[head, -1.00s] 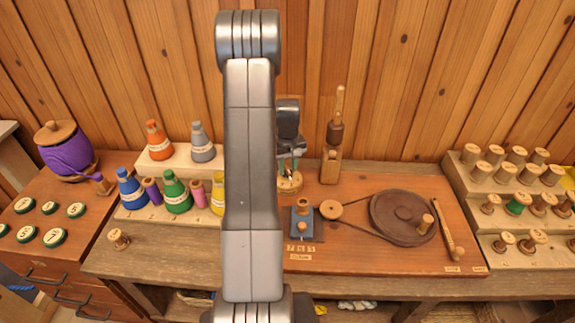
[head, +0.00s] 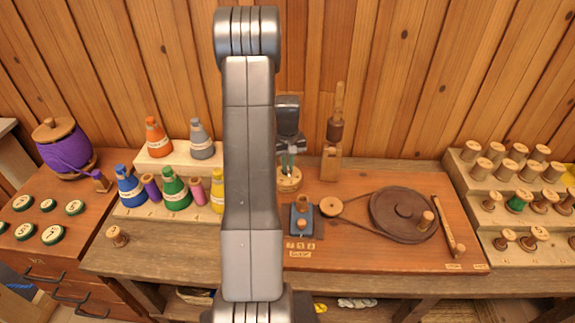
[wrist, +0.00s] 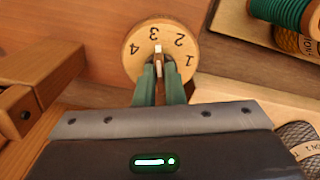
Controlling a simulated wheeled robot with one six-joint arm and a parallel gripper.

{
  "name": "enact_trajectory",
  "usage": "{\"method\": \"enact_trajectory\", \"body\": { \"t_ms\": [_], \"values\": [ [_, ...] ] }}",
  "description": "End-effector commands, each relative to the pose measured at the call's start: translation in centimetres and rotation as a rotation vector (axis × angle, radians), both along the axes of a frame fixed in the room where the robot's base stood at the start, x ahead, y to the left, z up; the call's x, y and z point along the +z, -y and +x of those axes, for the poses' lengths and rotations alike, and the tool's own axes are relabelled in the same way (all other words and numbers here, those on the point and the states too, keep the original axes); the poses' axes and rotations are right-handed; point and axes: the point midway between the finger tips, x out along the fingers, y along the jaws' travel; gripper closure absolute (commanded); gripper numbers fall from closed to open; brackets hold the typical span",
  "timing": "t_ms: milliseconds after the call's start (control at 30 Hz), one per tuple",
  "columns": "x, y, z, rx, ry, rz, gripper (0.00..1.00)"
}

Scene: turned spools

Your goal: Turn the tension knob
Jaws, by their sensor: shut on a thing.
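The tension knob is a round wooden dial (wrist: 133,72) marked 1, 2, 3 and 4, with a narrow bar across its middle. In the wrist view the bar's white mark points close to the 3. My gripper (wrist: 159,72) is shut on this bar, a green finger on each side. In the head view the dial (head: 289,183) sits at the back of the red-brown board, and my gripper (head: 288,162) reaches down onto it from above. My fingers hide part of the bar and the dial's near edge.
An upright wooden post (head: 331,164) stands close to the right of the knob. A dark wheel (head: 390,229) and a small blue block (head: 293,224) are on the board in front. Coloured cones, such as the green one (head: 175,193), stand to the left; a spool rack (head: 466,192) is at right.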

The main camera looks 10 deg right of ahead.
Motion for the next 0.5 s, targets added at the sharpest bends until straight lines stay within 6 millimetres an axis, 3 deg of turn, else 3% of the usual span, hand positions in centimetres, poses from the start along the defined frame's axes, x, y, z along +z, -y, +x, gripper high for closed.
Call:
{"method": "enact_trajectory", "body": {
  "t_ms": [500],
  "values": [
    [-0.18,-0.2,0.11,-0.461,0.003,0.0,1.0]
  ]
}}
